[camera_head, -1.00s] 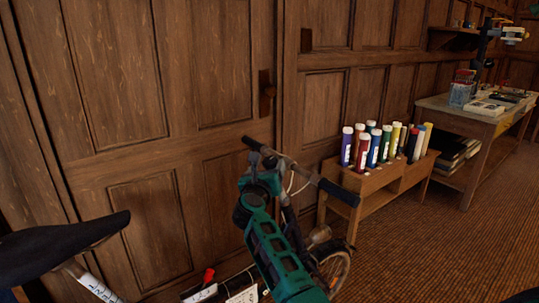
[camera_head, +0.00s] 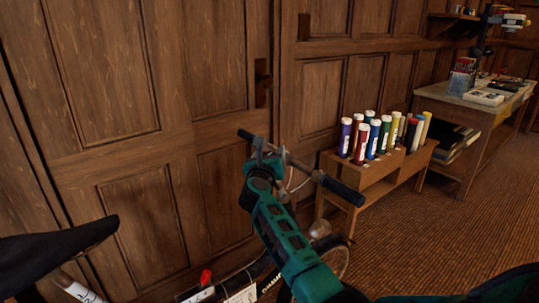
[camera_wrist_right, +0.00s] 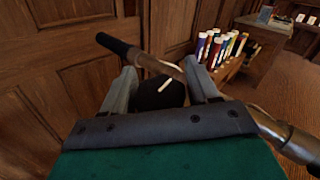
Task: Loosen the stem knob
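A small folding-type bicycle stands by the panelled wall, its handlebar (camera_head: 290,163) with black grips running across the middle of the head view. The stem knob (camera_wrist_right: 162,93) is black with a white mark and shows in the right wrist view, in front of the handlebar tube. My right gripper (camera_head: 262,172) reaches the handlebar's middle and hides the knob in the head view. In the wrist view the right gripper's fingers (camera_wrist_right: 160,65) are apart, one on each side of the knob; whether they press on it is not clear. My left gripper is not in view.
The black saddle (camera_head: 60,252) is at the lower left. Behind the handlebar's right grip stands a wooden rack (camera_head: 370,193) of coloured tubes. A work table (camera_head: 470,105) is farther right. Carpeted floor (camera_head: 430,235) is free at the right.

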